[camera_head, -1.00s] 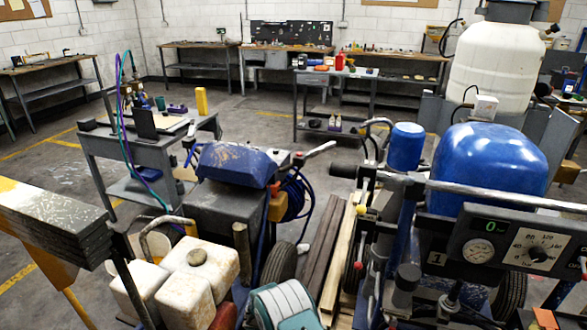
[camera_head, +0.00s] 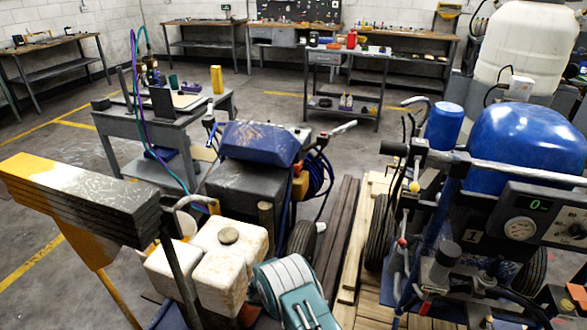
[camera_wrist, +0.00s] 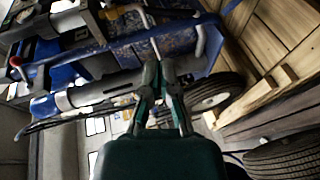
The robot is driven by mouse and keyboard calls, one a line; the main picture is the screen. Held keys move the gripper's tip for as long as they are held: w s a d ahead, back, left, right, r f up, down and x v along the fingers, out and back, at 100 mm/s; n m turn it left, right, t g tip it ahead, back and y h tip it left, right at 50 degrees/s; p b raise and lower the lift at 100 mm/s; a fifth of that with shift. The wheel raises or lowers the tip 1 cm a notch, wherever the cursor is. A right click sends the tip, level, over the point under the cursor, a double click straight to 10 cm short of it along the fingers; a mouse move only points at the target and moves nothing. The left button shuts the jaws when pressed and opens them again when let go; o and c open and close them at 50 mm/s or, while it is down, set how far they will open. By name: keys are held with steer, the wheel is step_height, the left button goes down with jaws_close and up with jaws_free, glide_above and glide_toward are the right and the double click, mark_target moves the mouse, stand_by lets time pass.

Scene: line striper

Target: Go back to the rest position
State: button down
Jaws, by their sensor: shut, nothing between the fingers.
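My gripper (camera_wrist: 160,72) shows in the wrist view, with its two dark fingers together and nothing between them. Its dark teal body fills the bottom middle of that view. Behind the fingers are blue frame parts, a grey tube (camera_wrist: 95,92) and a black tyre (camera_wrist: 215,92); I cannot tell the distance to them. In the head view a teal and white part, apparently of my arm, shows at the bottom middle, and the gripper fingers cannot be made out there. The blue line striper (camera_head: 462,232) with its control box (camera_head: 545,213) stands at the right.
White stained containers (camera_head: 225,255) and a machine with a blue cover (camera_head: 258,142) stand close at the centre left. Grey stacked slabs (camera_head: 95,205) jut in from the left. Wooden planks (camera_head: 342,235) lie between the machines. Open floor (camera_head: 272,90) lies farther back.

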steer(key=s+d+r+y, duration=0.2)
steer(key=r+y, duration=0.1)
steer(key=r, duration=0.7)
steer(key=s+d+r+g+y, duration=0.1)
steer(key=d+r+y, duration=0.1)
steer(key=r, duration=0.7)
steer(key=s+d+r+y, duration=0.2)
steer(key=r+y, duration=0.1)
steer(key=r, duration=0.7)
steer(key=s+r+t+y, duration=0.3)
steer(key=s+r, duration=0.3)
steer(key=s, duration=0.5)
steer(key=s+d+r+n+t+y, duration=0.1)
steer(key=s+r+t+y, duration=0.2)
steer(key=s+r, duration=0.4)
steer(key=s+y, duration=0.1)
steer(key=s, duration=0.2)
steer(key=shift+s+d+r+t, duration=0.15)
steer(key=shift+s+t, duration=0.2)
steer(key=shift+t, duration=0.05)
